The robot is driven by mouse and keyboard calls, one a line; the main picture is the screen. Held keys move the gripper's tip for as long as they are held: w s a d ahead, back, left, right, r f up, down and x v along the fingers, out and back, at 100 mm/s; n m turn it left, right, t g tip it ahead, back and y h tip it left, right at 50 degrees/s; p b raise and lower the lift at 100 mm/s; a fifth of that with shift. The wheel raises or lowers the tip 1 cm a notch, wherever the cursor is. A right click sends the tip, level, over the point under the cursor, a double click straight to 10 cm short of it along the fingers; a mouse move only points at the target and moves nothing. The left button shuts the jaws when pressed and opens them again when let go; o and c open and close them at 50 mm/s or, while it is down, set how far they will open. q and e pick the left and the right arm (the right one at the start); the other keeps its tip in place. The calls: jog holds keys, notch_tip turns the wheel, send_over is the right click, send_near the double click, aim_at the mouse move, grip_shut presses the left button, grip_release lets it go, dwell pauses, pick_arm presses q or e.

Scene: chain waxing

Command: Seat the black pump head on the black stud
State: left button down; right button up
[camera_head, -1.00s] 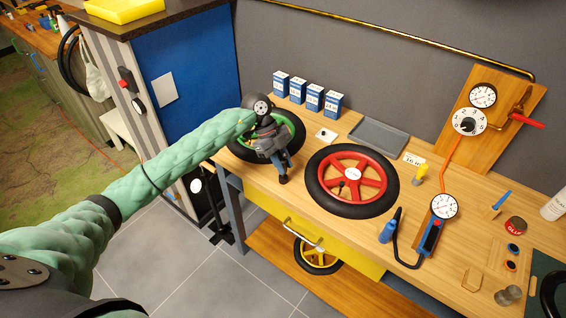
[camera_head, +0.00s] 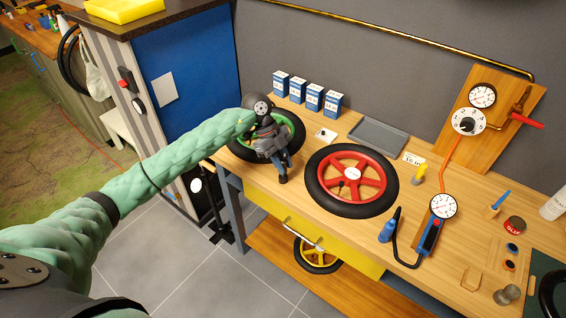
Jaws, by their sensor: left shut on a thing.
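My left gripper (camera_head: 282,172) is over the green-rimmed wheel (camera_head: 240,152) at the left end of the bench, pointing down. It is shut on a small dark thing, mostly hidden by the jaws, which looks to be the black pump head. I cannot make out the black stud at the green wheel; the gripper covers that part, and I cannot tell whether the head touches anything. A small dark stub (camera_head: 341,184) shows on the red-spoked wheel (camera_head: 318,190), apart from the gripper. My right gripper is not in view.
A hand gauge (camera_head: 443,206) with a black hose and a blue nozzle (camera_head: 387,232) lies right of the red wheel. Blue-and-white boxes (camera_head: 313,97) and a grey tray (camera_head: 378,136) stand behind. A gauge board (camera_head: 500,100) is at the back right.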

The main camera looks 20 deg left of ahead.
pick_arm(q)
jog(key=shift+f, duration=0.4)
jog(key=shift+f+b, duration=0.3)
jog(key=shift+b, duration=0.05)
jog(key=shift+f, duration=0.3)
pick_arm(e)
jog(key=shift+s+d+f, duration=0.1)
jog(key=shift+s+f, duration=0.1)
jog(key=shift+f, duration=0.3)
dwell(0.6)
